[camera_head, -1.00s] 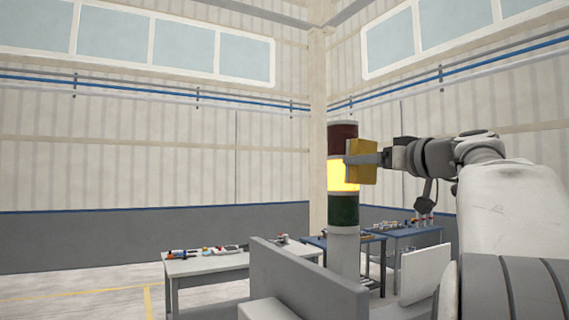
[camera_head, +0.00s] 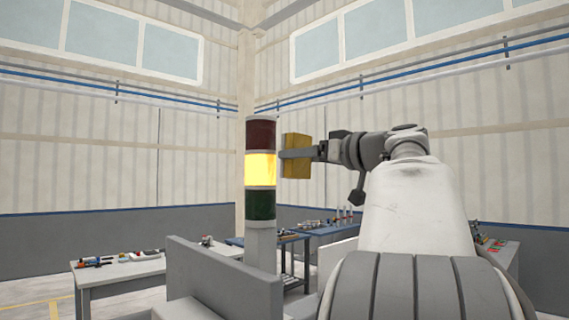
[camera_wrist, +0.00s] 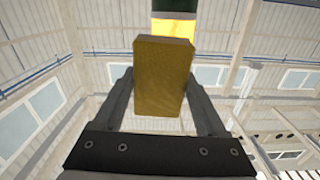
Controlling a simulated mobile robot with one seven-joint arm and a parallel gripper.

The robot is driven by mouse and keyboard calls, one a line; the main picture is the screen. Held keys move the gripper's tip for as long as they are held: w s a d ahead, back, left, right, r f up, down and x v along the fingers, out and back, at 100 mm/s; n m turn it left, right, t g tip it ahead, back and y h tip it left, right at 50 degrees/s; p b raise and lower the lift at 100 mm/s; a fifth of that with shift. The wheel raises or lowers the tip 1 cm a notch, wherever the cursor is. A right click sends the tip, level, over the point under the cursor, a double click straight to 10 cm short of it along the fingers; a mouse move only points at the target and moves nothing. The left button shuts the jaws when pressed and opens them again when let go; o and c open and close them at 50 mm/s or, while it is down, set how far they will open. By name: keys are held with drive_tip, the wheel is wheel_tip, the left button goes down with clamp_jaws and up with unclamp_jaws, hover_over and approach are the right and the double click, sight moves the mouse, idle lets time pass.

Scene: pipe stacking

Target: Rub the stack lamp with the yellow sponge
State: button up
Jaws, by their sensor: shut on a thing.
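The stack lamp (camera_head: 261,169) stands upright in the head view, with a dark red top, a lit yellow middle and a dark green bottom section on a grey post. The yellow sponge (camera_head: 298,141) is just right of it, level with the red and yellow sections, with a narrow gap in the picture. My gripper (camera_head: 284,154) is shut on the sponge. In the wrist view the sponge (camera_wrist: 163,75) sits between both fingers, and its top edge covers part of the lit lamp (camera_wrist: 175,27). Depth between sponge and lamp is hard to judge.
A grey panel (camera_head: 220,285) stands in front of the lamp post. A white table (camera_head: 120,270) with small items is at the lower left. A blue table (camera_head: 330,231) is behind. The air around the lamp's upper part is clear.

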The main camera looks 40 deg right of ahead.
drive_tip(key=shift+s, duration=1)
drive_tip(key=s+b, duration=0.1)
drive_tip(key=s, duration=0.2)
drive_tip(key=shift+d, duration=0.15)
